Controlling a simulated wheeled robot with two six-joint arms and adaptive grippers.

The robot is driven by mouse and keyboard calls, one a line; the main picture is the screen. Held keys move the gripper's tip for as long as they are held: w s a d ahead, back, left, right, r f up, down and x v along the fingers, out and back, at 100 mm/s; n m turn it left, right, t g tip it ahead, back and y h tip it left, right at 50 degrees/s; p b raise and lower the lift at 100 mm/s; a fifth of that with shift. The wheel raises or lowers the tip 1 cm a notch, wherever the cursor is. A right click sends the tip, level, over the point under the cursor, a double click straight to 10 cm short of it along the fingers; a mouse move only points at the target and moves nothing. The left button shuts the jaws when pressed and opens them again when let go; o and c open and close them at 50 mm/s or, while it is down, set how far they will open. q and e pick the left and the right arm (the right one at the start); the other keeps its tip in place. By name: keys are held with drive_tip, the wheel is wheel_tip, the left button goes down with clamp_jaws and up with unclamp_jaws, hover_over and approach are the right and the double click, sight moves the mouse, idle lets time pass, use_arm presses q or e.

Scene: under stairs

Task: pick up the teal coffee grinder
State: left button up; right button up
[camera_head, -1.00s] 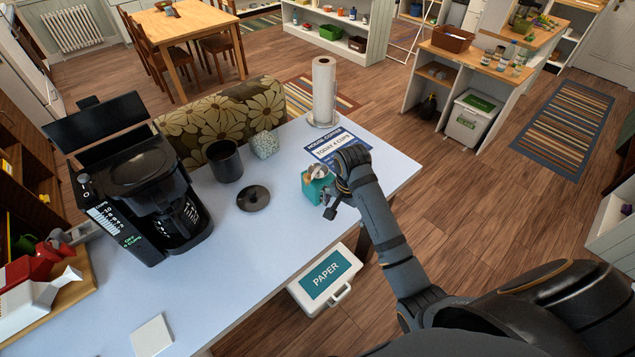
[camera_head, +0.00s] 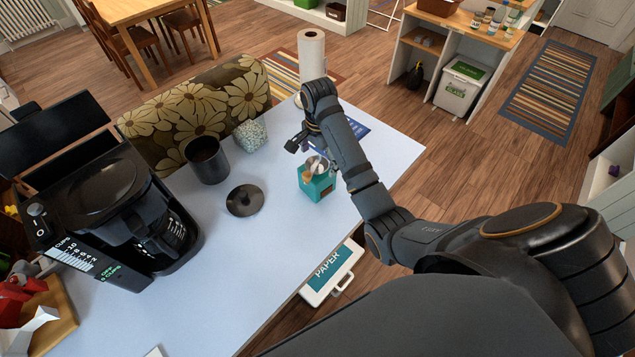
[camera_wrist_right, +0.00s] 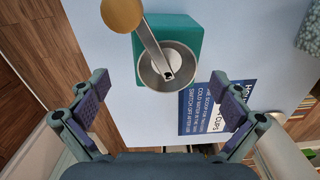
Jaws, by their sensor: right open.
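The teal coffee grinder (camera_head: 316,184) stands upright on the pale table (camera_head: 282,257), with a metal bowl on top and a crank with a wooden knob. In the right wrist view the grinder (camera_wrist_right: 188,38) is seen from above, beyond my fingertips and between their lines. My right gripper (camera_head: 301,140) is above the table, behind the grinder in the head view, apart from it. In the right wrist view my right gripper (camera_wrist_right: 166,108) has its two fingers spread wide with nothing between them. My left gripper is not in view.
A blue printed card (camera_wrist_right: 215,103) lies beside the grinder. A black lid (camera_head: 244,201), a dark canister (camera_head: 207,160), a speckled block (camera_head: 251,135) and a coffee maker (camera_head: 115,215) are to its left. A paper roll (camera_head: 312,55) stands behind. The table's front edge is near.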

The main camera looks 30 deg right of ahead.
sight(317, 161)
drive_tip(key=f, duration=0.1)
drive_tip(key=f+b, duration=0.1)
drive_tip(key=shift+w+f, duration=0.6)
drive_tip(key=shift+f, duration=0.3)
drive_tip(key=shift+s+f+p, duration=0.2)
drive_tip(key=shift+f+p, duration=0.25)
drive_tip(key=shift+p, duration=0.3)
wheel_tip(317, 161, down, 3)
drive_tip(key=shift+w, duration=0.1)
drive_tip(key=c, duration=0.7)
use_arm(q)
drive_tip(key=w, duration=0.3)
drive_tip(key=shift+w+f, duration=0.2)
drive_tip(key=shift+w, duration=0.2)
use_arm(e)
drive_tip(key=c, duration=0.8)
